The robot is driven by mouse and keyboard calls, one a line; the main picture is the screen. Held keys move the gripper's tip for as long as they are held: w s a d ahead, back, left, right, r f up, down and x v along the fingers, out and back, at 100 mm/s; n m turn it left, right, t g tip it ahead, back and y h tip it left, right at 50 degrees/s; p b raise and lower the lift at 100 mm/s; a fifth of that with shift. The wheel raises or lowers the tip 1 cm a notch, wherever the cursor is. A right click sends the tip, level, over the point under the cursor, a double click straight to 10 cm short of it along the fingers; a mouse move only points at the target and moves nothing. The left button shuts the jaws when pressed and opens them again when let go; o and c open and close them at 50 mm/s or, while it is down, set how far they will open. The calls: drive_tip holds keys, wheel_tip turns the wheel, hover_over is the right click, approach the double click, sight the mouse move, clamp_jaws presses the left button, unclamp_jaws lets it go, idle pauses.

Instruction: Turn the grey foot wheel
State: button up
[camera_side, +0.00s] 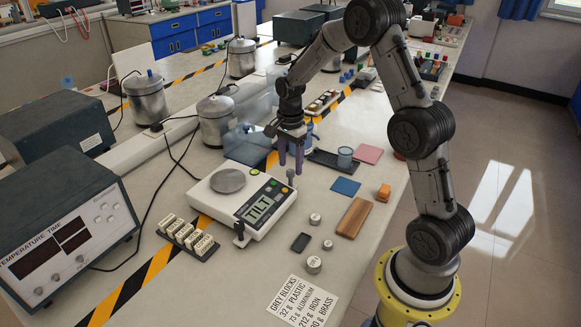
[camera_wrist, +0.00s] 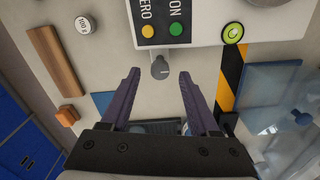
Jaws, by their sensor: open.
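The balance (camera_side: 225,205) is a white box with a round grey pan. Its display (camera_side: 258,208) reads TILT. A grey foot wheel (camera_side: 291,176) stands at its far right corner; in the wrist view the wheel (camera_wrist: 160,68) shows at the balance's edge by the yellow and green buttons. Another foot (camera_side: 240,236) shows at the near corner. My gripper (camera_side: 291,162) points down just above the far-right wheel. In the wrist view my gripper (camera_wrist: 159,75) is open, with purple fingers to either side of the wheel and gaps on both sides. Contact is not visible. A round green bubble level (camera_wrist: 232,33) is on the balance.
Labelled blocks (camera_side: 187,236) lie left of the balance, and small weights (camera_side: 314,264) lie in front. A blue pad (camera_side: 345,187), a wooden block (camera_side: 355,217) and an orange block (camera_side: 384,192) lie right. Clear plastic containers (camera_side: 246,145) stand behind my gripper.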

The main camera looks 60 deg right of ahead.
drive_tip(key=shift+f, duration=0.95)
clamp_jaws()
